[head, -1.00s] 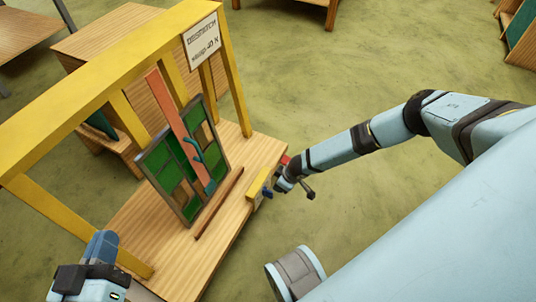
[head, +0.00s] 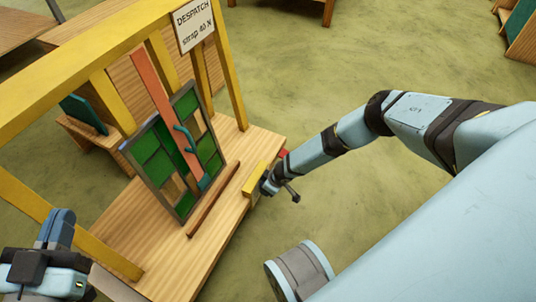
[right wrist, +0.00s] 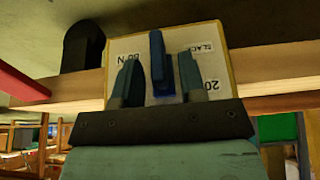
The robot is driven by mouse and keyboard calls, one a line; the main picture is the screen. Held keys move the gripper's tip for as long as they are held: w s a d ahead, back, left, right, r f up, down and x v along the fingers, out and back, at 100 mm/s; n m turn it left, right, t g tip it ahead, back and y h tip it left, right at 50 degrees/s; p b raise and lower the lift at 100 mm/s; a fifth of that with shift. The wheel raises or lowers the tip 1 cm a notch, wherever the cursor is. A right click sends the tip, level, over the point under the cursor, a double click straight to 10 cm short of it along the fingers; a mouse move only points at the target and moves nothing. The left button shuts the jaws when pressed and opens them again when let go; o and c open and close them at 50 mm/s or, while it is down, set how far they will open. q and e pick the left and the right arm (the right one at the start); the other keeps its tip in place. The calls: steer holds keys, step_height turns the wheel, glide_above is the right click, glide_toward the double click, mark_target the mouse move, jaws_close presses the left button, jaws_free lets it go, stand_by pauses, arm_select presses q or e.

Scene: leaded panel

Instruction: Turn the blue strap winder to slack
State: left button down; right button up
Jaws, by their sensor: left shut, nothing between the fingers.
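The blue strap winder (right wrist: 158,66) shows in the right wrist view as an upright lever on a pale plate (right wrist: 120,48) with labels reading 80 N, SLACK and 20. My right gripper (right wrist: 161,74) is open, one teal finger on each side of the lever; whether either finger touches it is unclear. In the head view the right gripper (head: 269,185) is at a yellow block (head: 255,178) on the bench's front edge, and the winder is mostly hidden. My left gripper (head: 58,228) is shut and empty at the lower left, away from the winder.
A leaded panel (head: 148,148) with green panes leans on the wooden bench (head: 120,235) under a yellow frame. A salmon strap (head: 160,85) crosses it. A brown rod (head: 213,200) lies in front. The sign (head: 194,24) reads DESPATCH, strap 40 N. The floor to the right is open.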

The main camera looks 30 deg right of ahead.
steer(key=c, duration=0.6)
steer(key=shift+s+r+p, duration=0.1)
steer(key=shift+r+p, duration=0.05)
steer(key=shift+p, duration=1)
steer(key=h+p, duration=0.1)
steer(key=p, duration=0.1)
steer(key=shift+s+a+r+p, duration=0.15)
steer(key=shift+p, duration=0.2)
arm_select(q)
steer(key=shift+s+d+f+n+g+y+p, duration=0.1)
steer(key=shift+s+d+n+g+y+p, duration=0.3)
steer(key=shift+s+n, duration=0.55)
steer(key=shift+s+d+f+n+g+y+p, duration=0.15)
steer(key=shift+s+d+n+g+p, duration=0.4)
steer(key=shift+n, duration=0.7)
arm_select(e)
steer(key=shift+s+a+f+n+t+h, duration=0.1)
steer(key=shift+f+n+t+h, duration=0.15)
steer(key=shift+t+h, duration=0.4)
steer(key=shift+s+a+f+n+t+h, duration=0.1)
steer(key=shift+n+t+h, duration=0.1)
steer(key=shift+t+h, duration=0.5)
steer(key=shift+a+f+n+t+h, duration=0.1)
steer(key=shift+f+n+t+h, duration=0.2)
steer(key=shift+h, duration=0.65)
arm_select(q)
steer(key=shift+s, duration=0.1)
arm_select(e)
steer(key=shift+r, duration=0.1)
